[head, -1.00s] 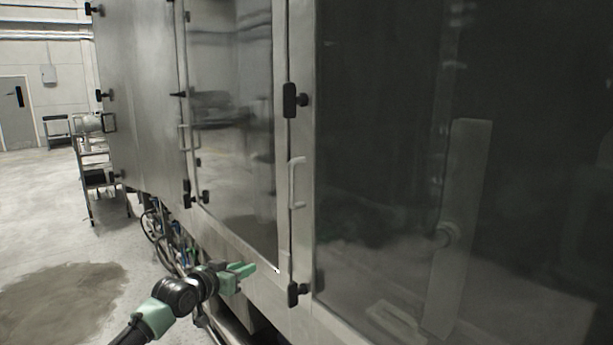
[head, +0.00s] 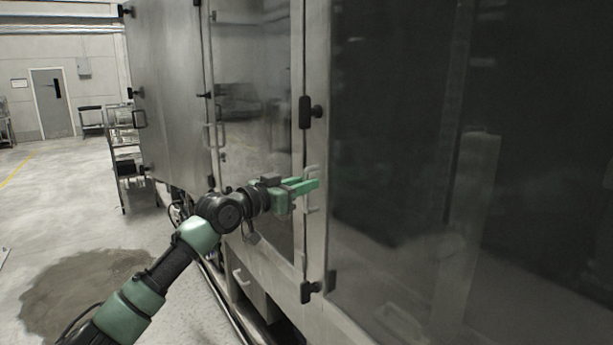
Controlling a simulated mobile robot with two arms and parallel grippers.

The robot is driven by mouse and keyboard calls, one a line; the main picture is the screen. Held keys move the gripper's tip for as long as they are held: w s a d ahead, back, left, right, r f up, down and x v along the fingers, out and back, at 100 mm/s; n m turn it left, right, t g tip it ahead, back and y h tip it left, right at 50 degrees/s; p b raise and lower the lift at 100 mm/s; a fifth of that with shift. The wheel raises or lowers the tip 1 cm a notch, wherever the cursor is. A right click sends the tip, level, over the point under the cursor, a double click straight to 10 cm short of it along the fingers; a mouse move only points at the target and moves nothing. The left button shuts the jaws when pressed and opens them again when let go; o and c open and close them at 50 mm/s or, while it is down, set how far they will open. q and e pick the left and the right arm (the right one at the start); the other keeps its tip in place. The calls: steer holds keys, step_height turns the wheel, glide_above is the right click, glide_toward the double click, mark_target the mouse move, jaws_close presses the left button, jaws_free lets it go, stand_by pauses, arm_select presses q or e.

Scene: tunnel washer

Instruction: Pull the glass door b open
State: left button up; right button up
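A large dark glass door (head: 400,130) in a metal frame fills the right side of the view. A pale bar handle (head: 312,205) stands upright on its left frame, between two black latches. No label shows which door is b. My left gripper (head: 309,186), with green fingers, is level with the handle and overlaps its middle part. The handle's ends show above and below the fingers. I cannot tell whether the fingers touch the handle or how far apart they are. The door looks shut. My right gripper is not in view.
A second glass panel (head: 250,125) with its own handle (head: 211,136) is to the left, then a metal panel (head: 165,90). Black latches (head: 306,112) stick out from the frames. A metal rack (head: 124,150) stands beyond. The floor at left is open, with a dark patch (head: 85,285).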

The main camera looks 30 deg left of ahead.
arm_select(q)
steer(key=shift+w+f, duration=0.1)
steer(key=shift+w, duration=0.25)
jaws_close()
stand_by(1.2)
